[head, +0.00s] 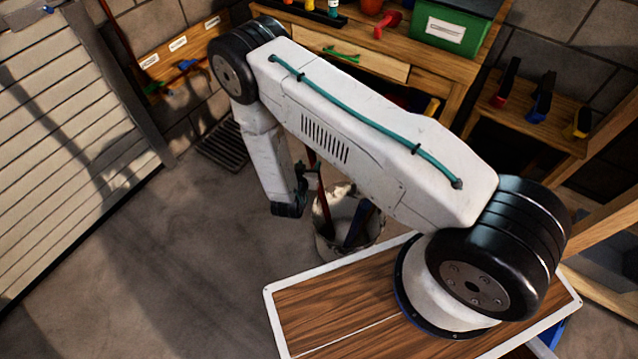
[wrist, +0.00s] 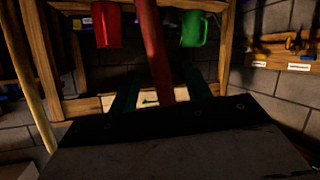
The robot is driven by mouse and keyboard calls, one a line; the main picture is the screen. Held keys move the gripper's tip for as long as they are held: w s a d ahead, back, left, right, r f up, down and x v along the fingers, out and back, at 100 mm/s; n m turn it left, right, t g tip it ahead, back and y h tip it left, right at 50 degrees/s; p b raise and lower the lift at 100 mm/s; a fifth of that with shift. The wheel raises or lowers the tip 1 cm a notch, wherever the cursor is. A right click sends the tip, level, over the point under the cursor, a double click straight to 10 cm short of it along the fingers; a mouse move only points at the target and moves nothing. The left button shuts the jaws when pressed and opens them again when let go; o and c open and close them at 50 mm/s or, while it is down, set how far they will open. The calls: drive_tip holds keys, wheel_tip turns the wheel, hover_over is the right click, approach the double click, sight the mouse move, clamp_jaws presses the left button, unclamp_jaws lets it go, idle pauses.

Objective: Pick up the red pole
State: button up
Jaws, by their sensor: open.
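The red pole (head: 323,195) stands slightly tilted in a pale bucket (head: 374,228) on the floor in the head view. My gripper (head: 311,177) is beside the pole, just above the bucket's rim. In the wrist view the pole (wrist: 152,45) runs down from the top edge and shows between the two dark green fingers of my open gripper (wrist: 162,92). I see no finger closed on it. How deep it sits between the fingers is hard to tell. Its lower end is hidden in the bucket.
A dark blue piece (head: 358,225) also stands in the bucket. Behind are a wooden workbench with a drawer (head: 350,58) and a green box (head: 450,30). A shelf with clamps (head: 535,120) is at right. Open floor (head: 190,270) lies left.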

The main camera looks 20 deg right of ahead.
sight(311, 160)
drive_tip(key=x, duration=0.6)
drive_tip(key=shift+w+d, duration=0.25)
drive_tip(key=shift+d, duration=0.05)
clamp_jaws()
